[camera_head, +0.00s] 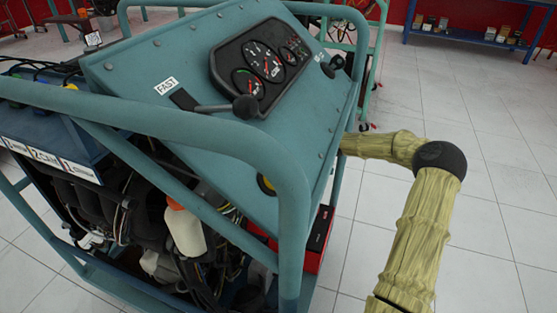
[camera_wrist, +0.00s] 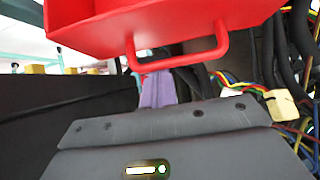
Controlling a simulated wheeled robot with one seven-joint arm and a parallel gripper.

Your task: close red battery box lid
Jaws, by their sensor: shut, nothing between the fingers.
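The red battery box (camera_head: 314,262) sits low in the engine trainer, partly behind a teal frame post, with a black part (camera_head: 320,228) showing at its top. In the wrist view a red box-like part with a loop handle (camera_wrist: 180,58), seemingly the lid, fills the top and stands raised. My gripper (camera_wrist: 158,80) is shut and empty; its fingers appear just below the handle. I cannot tell if they touch it. In the head view my gripper is hidden behind the trainer.
The teal trainer frame (camera_head: 292,225) and sloped gauge panel (camera_head: 150,75) stand between the head camera and my gripper. Coloured wires (camera_wrist: 235,82) and black hoses lie to the right in the wrist view. The tiled floor (camera_head: 500,190) on the right is clear.

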